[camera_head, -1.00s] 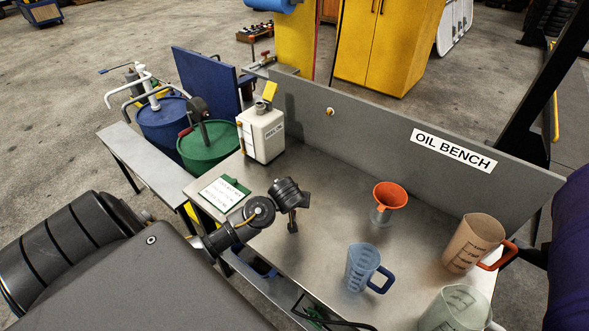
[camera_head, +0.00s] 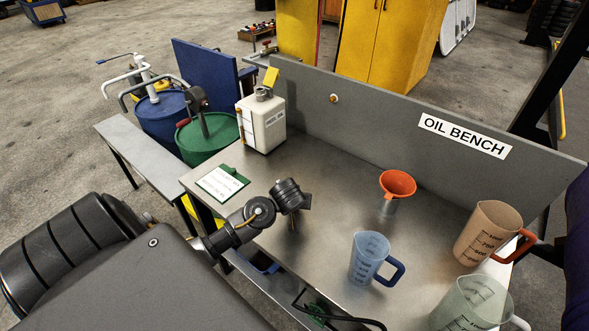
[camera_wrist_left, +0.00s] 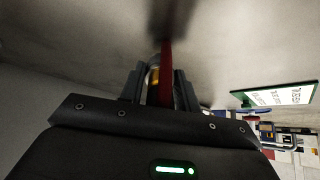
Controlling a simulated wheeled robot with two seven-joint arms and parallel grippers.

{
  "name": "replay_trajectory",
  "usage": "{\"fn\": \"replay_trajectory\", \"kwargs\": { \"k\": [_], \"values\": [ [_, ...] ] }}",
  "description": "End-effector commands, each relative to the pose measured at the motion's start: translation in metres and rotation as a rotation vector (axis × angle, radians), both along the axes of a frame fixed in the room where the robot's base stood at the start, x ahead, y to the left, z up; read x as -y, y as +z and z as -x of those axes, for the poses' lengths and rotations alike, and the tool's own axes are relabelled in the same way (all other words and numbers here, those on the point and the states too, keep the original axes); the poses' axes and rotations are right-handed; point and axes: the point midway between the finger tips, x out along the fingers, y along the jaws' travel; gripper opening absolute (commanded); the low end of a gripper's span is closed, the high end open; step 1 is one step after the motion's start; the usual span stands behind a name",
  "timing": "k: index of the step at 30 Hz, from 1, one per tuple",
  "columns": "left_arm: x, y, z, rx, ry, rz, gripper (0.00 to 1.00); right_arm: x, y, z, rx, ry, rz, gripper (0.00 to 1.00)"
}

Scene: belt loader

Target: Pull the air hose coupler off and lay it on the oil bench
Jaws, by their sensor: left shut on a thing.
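The oil bench (camera_head: 330,175) is a grey metal table with a labelled backboard. My left gripper (camera_head: 293,220) is over its left part, fingers pointing down close to the top. In the left wrist view, my left gripper (camera_wrist_left: 160,82) is shut on a small brass and silver piece, which looks like the air hose coupler (camera_wrist_left: 154,76). A dark red strip, perhaps its hose, runs between the fingers. In the head view the arm hides the coupler, and I cannot tell if it touches the bench. My right gripper is not in view.
A brass fitting (camera_head: 334,98) sits on the backboard. The bench middle is clear.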

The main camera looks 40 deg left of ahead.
Motion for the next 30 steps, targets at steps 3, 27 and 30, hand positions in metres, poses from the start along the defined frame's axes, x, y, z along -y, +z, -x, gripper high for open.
{"fn": "replay_trajectory", "kwargs": {
  "k": [3, 27, 30],
  "values": [
    [0.0, -0.002, 0.0, 0.002, 0.0, 0.001, 0.0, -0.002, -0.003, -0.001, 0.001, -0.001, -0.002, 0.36],
    [0.003, 0.005, 0.004, 0.003, 0.0, 0.001, 0.57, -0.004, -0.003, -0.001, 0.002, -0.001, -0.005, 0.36],
    [0.008, 0.017, 0.011, 0.004, -0.001, 0.003, 0.57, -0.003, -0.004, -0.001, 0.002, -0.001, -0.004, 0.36]
  ]
}}
